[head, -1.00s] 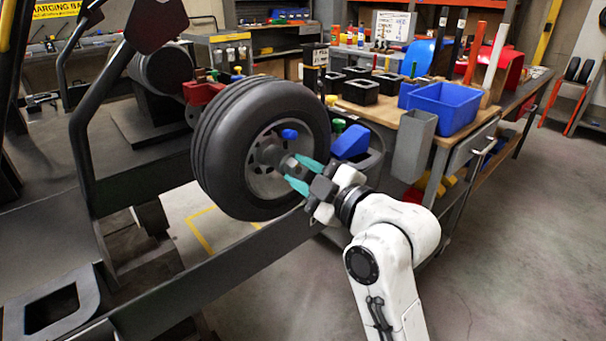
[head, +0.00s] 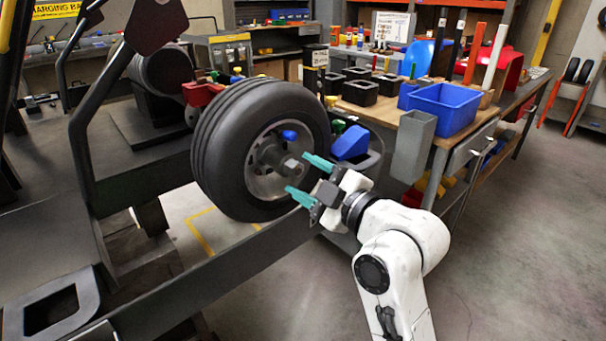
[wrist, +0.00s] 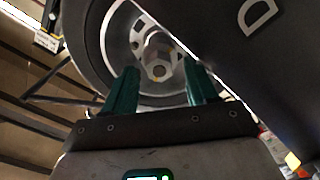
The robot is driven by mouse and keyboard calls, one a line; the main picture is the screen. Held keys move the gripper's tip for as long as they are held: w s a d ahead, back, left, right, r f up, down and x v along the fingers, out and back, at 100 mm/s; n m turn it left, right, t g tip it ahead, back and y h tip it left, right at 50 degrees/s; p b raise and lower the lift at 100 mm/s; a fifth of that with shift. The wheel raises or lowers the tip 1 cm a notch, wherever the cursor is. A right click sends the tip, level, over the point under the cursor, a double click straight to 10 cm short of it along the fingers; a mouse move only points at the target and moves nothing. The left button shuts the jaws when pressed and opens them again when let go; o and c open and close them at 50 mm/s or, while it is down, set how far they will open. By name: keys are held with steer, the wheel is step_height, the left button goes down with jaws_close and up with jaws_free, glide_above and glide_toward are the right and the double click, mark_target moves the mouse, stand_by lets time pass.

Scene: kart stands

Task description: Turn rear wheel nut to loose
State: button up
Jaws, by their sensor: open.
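The rear wheel (head: 262,148) is a black tyre on a grey metal rim, mounted on the kart at the picture's centre. The grey hex wheel nut (head: 291,165) sticks out from its hub. The nut also shows in the wrist view (wrist: 158,70), ahead of and between the fingers. My gripper (head: 304,177) has teal fingers. It is open and empty, just right of the nut, with its fingertips apart from it and pointing at the hub. In the wrist view my gripper (wrist: 162,88) shows its fingers spread on either side of the nut's line.
The kart's dark frame rail (head: 215,270) runs below the wheel. A workbench (head: 455,140) with a blue bin (head: 443,107) and several black trays stands behind, to the right. A blue piece (head: 351,143) sits close behind my gripper.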

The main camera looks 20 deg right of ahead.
steer(key=v, duration=0.9)
steer(key=shift+s, duration=0.15)
steer(key=s+d+f+m+g+h, duration=0.1)
steer(key=s+f+m+g, duration=0.3)
steer(key=f, duration=0.6)
steer(key=s+f+m+g+h, duration=0.2)
steer(key=s+f+m+g, duration=0.15)
steer(key=s+f, duration=0.5)
steer(key=s+d+f+m+g+h, duration=0.1)
steer(key=s+f+m+g, duration=0.25)
steer(key=f, duration=0.75)
steer(key=s+d+f+m+g+h+p, duration=0.1)
steer(key=s+f+m+g, duration=0.15)
steer(key=s, duration=0.35)
steer(key=s+d+f+m+g+h, duration=0.1)
steer(key=s+f+g, duration=0.2)
steer(key=s, duration=0.3)
step_height(320, 180, up, 18)
steer(key=p, duration=1.8)
steer(key=shift+w+r, duration=0.25)
steer(key=shift+w, duration=0.2)
